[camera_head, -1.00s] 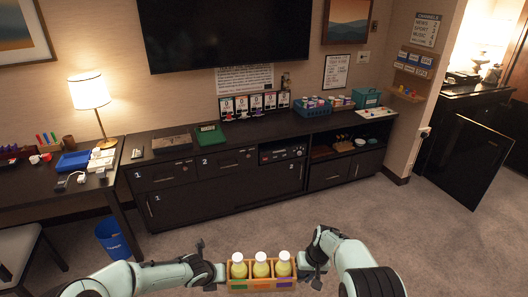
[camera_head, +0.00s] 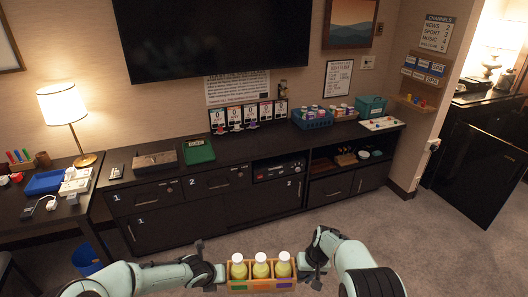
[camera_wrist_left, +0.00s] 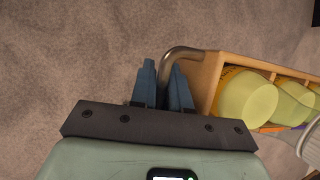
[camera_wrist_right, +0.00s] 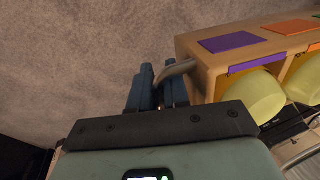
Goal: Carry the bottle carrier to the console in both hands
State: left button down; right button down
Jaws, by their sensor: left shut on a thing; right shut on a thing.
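The bottle carrier (camera_head: 262,286) is a wooden box with three yellow bottles with white caps in separate compartments. It is held level above the carpet at the bottom middle of the head view. My left gripper (camera_head: 221,273) is shut on the metal handle at its left end; the left wrist view shows the blue fingers around this bent handle (camera_wrist_left: 178,56). My right gripper (camera_head: 306,270) is shut on the handle at the other end, seen in the right wrist view (camera_wrist_right: 172,73). The console (camera_head: 245,185) is the long black cabinet along the wall ahead, apart from the carrier.
The console top holds a brown tray (camera_head: 155,160), a green tray (camera_head: 198,152), number cards, a blue basket (camera_head: 313,120) and a teal box (camera_head: 371,106). A desk with a lamp (camera_head: 66,106) stands left. Open carpet (camera_head: 345,225) lies before the console.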

aim_at(242, 147)
jog(key=i, duration=3.15)
jog(key=i+l+u, duration=0.15)
jog(key=i+u, duration=0.25)
jog(key=u, duration=0.2)
